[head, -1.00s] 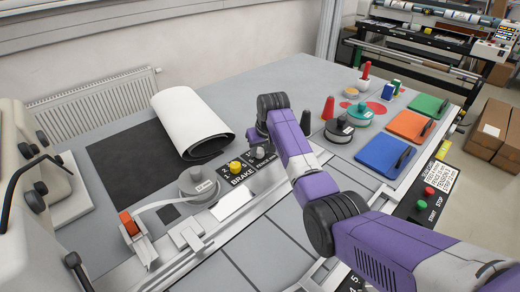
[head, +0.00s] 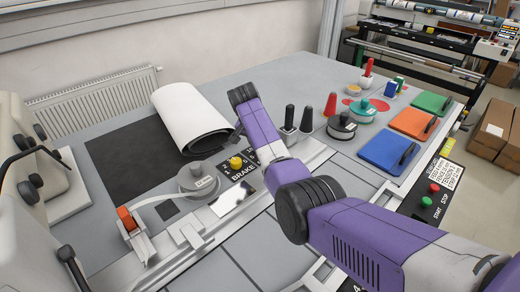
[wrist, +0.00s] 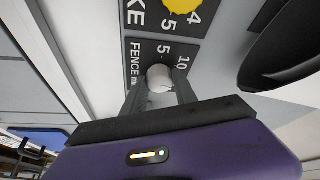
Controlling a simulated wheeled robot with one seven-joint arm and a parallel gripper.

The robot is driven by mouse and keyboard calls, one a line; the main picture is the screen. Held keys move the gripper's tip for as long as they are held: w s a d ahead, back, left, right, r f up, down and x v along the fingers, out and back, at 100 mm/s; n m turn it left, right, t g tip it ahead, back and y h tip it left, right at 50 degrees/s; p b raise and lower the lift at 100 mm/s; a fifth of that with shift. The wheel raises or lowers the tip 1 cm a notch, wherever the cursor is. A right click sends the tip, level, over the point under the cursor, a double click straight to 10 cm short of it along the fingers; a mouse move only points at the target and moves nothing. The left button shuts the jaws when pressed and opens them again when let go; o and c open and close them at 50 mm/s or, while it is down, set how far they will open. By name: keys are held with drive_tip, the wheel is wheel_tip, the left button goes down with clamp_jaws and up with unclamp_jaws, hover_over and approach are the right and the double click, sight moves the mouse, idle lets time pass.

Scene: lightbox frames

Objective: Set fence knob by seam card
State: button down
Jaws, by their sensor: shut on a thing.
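The fence knob (wrist: 160,77) is a small pale grey knob on a black plate (wrist: 135,52) lettered FENCE mm, with 5 and 10 showing. My gripper (wrist: 158,88) is shut on the knob, one finger on each side, in the wrist view. The knob's pointer cannot be made out. A pale printed card (head: 446,173), seemingly the seam card, lies by the start and stop buttons at the right; its small print is hard to read.
The yellow brake knob (head: 235,163) sits just left of the fence plate; it also shows in the wrist view (wrist: 185,12). A white roll (head: 192,120) lies behind.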

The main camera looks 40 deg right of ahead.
drive_tip(key=shift+m+b, duration=0.35)
drive_tip(key=shift+m, duration=0.25)
drive_tip(key=c, duration=1)
unclamp_jaws()
drive_tip(key=w+b+v, duration=0.1)
drive_tip(key=v, duration=0.6)
drive_tip(key=shift+s+a+r, duration=0.2)
drive_tip(key=shift+s+r, duration=0.15)
drive_tip(key=shift+r, duration=0.05)
